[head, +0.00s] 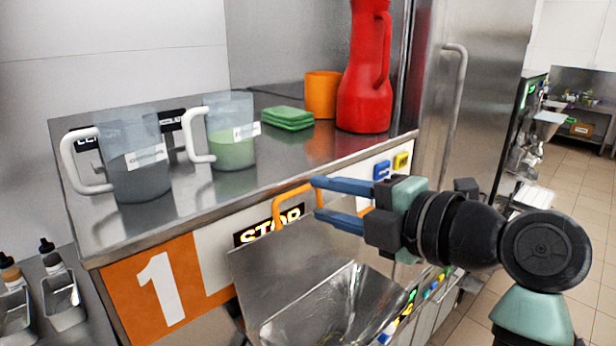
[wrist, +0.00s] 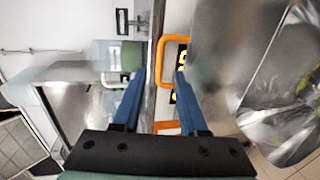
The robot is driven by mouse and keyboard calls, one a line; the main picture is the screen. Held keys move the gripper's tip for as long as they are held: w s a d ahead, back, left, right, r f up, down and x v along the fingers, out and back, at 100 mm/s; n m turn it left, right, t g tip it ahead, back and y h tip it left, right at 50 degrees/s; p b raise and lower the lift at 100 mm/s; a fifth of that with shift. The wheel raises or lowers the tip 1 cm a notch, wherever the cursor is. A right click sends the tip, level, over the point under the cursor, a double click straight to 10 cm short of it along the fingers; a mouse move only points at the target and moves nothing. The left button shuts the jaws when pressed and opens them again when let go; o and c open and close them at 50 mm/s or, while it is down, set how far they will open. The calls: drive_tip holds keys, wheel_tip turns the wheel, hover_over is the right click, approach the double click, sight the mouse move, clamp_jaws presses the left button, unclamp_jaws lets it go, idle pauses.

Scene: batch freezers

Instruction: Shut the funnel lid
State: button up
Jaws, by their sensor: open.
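The funnel lid (head: 290,262) is a flat metal plate standing raised behind the metal funnel (head: 325,310) on the machine's front. It has an orange loop handle (head: 277,212) at its top edge. In the wrist view the handle (wrist: 164,62) lies between the fingertips, with the lid (wrist: 215,75) and funnel to the right. My gripper (head: 316,199) is open, with its blue fingers pointing left at the handle in the head view. In the wrist view my gripper (wrist: 160,75) has a finger on either side of the handle. I cannot tell whether a finger touches it.
On the steel top stand two jugs (head: 137,170) (head: 232,148), green sponges (head: 288,117), an orange cup (head: 321,95) and a red pitcher (head: 364,80). The counter edge runs close behind the handle. Small bottles and metal bins (head: 62,290) sit at lower left.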

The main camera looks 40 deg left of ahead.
sight(300, 193)
drive_tip(key=shift+p+x, duration=0.8)
drive_tip(key=shift+x, duration=1.45)
drive_tip(key=shift+w, duration=0.1)
drive_tip(key=shift+c, duration=0.2)
clamp_jaws()
